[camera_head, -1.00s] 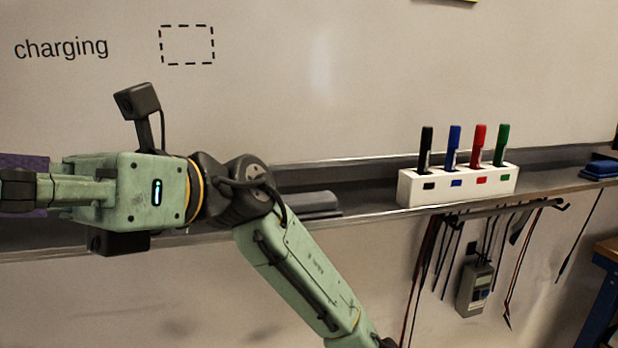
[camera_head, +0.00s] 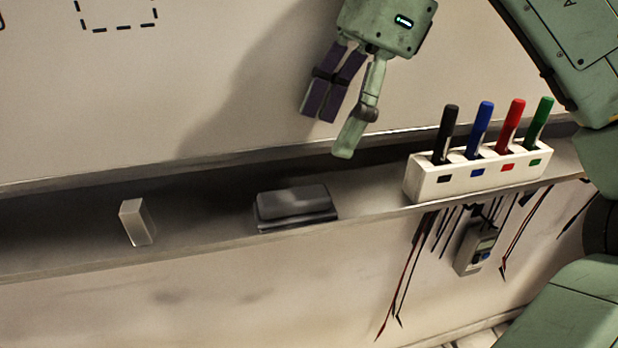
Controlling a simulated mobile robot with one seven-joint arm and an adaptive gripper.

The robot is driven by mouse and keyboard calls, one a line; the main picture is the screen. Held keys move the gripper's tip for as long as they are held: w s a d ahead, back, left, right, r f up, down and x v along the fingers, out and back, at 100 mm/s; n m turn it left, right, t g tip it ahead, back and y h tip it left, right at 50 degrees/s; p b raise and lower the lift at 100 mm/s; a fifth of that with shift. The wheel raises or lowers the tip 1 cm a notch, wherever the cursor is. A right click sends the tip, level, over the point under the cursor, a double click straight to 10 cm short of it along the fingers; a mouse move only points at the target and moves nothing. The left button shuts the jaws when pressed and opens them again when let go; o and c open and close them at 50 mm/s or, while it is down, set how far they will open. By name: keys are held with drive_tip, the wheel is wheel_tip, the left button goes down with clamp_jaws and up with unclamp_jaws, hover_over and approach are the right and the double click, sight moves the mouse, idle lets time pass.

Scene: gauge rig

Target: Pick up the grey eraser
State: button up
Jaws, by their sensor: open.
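The grey eraser (camera_head: 293,203) is a dark grey block with a stepped lower layer. It lies flat on the tray ledge, left of the marker holder. My gripper (camera_head: 332,128) hangs above and slightly right of the eraser in the picture, in front of the whiteboard. Its fingers point down, with a purple-tipped side on the left and a green finger on the right. They are apart and hold nothing. A gap shows between the fingertips and the eraser, and nothing hides the eraser.
A white marker holder (camera_head: 425,182) with black, blue, red and green markers stands right of the eraser. A small pale block (camera_head: 137,222) stands on the ledge (camera_head: 200,238) to the left. Cables and a meter (camera_head: 474,250) hang below. The ledge either side of the eraser is clear.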

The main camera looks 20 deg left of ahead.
hover_over(297, 194)
drive_tip(key=w+d, duration=0.1)
drive_tip(key=d, duration=0.1)
wheel_tip(297, 194, down, 4)
drive_tip(key=shift+w+d+f, duration=0.1)
drive_tip(key=shift+w+d, duration=0.05)
drive_tip(key=shift+p+x, duration=0.6)
drive_tip(key=shift+x, duration=2.4)
drive_tip(key=c, duration=1.2)
drive_tip(key=shift+c, duration=0.2)
drive_tip(key=shift+w+r+b, duration=0.1)
drive_tip(key=shift+r+b, duration=0.2)
drive_tip(key=shift+r, duration=0.2)
wheel_tip(297, 194, up, 2)
drive_tip(key=shift+r+b, duration=0.1)
drive_tip(key=shift+b, duration=0.35)
drive_tip(key=s+d+r+b, duration=0.1)
drive_tip(key=s+d+b, duration=0.2)
drive_tip(key=s+d, duration=0.7)
drive_tip(key=shift+s+d+r, duration=0.2)
drive_tip(key=shift+d+r, duration=0.2)
drive_tip(key=shift+d, duration=0.6)
